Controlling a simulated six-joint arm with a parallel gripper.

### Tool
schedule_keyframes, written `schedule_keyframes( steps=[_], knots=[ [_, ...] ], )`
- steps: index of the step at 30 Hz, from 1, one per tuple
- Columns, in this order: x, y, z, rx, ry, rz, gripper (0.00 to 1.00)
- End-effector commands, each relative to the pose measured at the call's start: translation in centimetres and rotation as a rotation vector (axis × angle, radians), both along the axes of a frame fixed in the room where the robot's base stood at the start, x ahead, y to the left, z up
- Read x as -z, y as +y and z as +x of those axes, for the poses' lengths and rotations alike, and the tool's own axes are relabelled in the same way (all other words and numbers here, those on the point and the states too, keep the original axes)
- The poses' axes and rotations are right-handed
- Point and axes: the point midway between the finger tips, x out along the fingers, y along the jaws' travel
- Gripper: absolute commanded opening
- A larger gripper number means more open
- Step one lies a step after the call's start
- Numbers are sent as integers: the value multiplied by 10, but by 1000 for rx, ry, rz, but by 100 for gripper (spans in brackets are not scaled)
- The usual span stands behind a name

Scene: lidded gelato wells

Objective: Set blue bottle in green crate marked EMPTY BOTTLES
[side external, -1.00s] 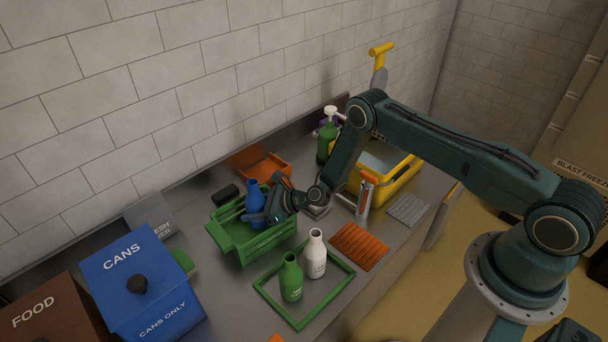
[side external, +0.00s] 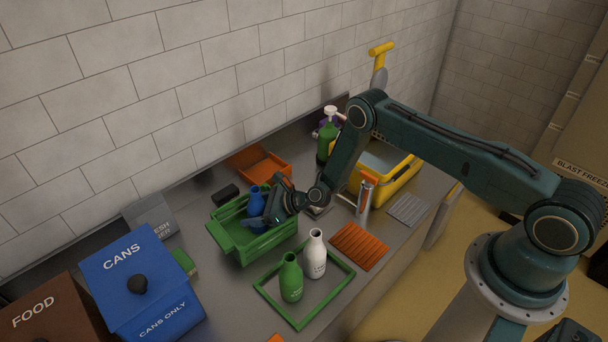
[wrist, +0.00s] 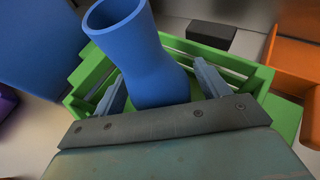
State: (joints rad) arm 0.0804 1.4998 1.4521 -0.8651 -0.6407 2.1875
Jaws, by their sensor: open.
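The blue bottle (side external: 256,203) stands inside the green crate (side external: 246,249), near its right end. It looks lower in the crate than its rim-high neck, and its base is hidden by the crate wall. My gripper (side external: 262,216) is at the crate with its fingers around the bottle. In the wrist view the bottle (wrist: 140,50) rises between the two fingers of my gripper (wrist: 160,88), with a gap showing beside each. The jaws are open. The green crate (wrist: 285,118) surrounds the bottle below. Its marking is not readable here.
A green bottle (side external: 291,280) and a white bottle (side external: 315,256) stand in a green frame (side external: 331,306) in front. The blue CANS bin (side external: 140,285) is left. An orange tray (side external: 262,167) and black block (side external: 225,194) lie behind. A yellow tub (side external: 392,185) is right.

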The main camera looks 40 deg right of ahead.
Motion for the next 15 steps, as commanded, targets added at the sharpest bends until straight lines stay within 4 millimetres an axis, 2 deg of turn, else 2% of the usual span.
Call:
schedule_keyframes(
  steps=[7, 15],
  knots=[
    [-11, -10, -11, 3, 3, 2, 74],
    [-27, -29, -35, 4, -2, 4, 74]
  ],
)
